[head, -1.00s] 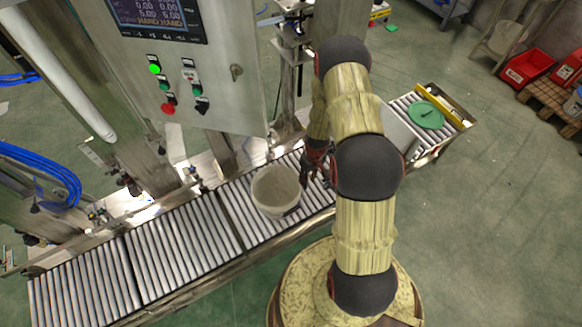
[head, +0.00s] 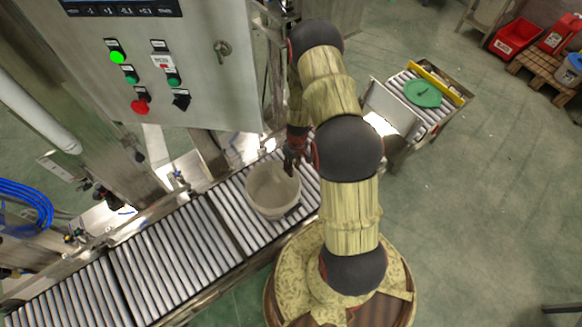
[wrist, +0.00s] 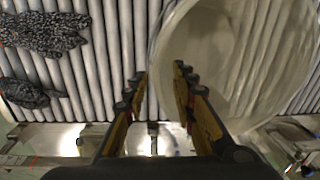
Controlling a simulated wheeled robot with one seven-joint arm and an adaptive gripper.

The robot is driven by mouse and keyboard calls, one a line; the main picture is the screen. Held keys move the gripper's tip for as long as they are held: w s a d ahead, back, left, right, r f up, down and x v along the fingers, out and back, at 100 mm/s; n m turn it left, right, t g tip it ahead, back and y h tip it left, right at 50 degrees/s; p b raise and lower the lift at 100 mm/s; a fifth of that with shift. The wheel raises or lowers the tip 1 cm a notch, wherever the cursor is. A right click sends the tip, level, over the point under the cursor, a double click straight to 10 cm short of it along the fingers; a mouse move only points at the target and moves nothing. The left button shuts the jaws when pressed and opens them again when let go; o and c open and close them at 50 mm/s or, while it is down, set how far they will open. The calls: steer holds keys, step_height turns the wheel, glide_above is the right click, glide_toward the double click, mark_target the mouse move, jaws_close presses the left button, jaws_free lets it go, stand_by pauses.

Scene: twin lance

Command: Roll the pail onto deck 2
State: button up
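The pale, translucent pail (head: 273,190) stands upright on the rollers of the conveyor (head: 178,245), right of a dark gap between roller sections. I see no label telling which section is deck 2. My gripper (head: 291,162) is at the pail's far right rim in the head view. In the wrist view my gripper (wrist: 161,82) is open, with two yellow-and-black fingers apart. The pail (wrist: 235,60) fills the right side there. The right finger overlaps the pail in the picture, and the left finger is outside it over rollers. I cannot tell whether either finger touches the pail.
A control cabinet (head: 165,60) with a green light stands behind the conveyor. A separate roller section at right carries a green lid (head: 422,93), with an upright plate (head: 393,108) beside it. Dark mottled pieces (wrist: 45,33) lie on the rollers in the wrist view.

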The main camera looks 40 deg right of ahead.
mark_target(292, 180)
steer(key=f, duration=0.2)
steer(key=f+b, duration=0.1)
steer(key=f, duration=0.2)
steer(key=f+b, duration=0.1)
steer(key=f, duration=0.1)
steer(key=shift+a+f, duration=0.25)
steer(key=shift+a, duration=0.05)
steer(key=c, duration=0.3)
jaws_close()
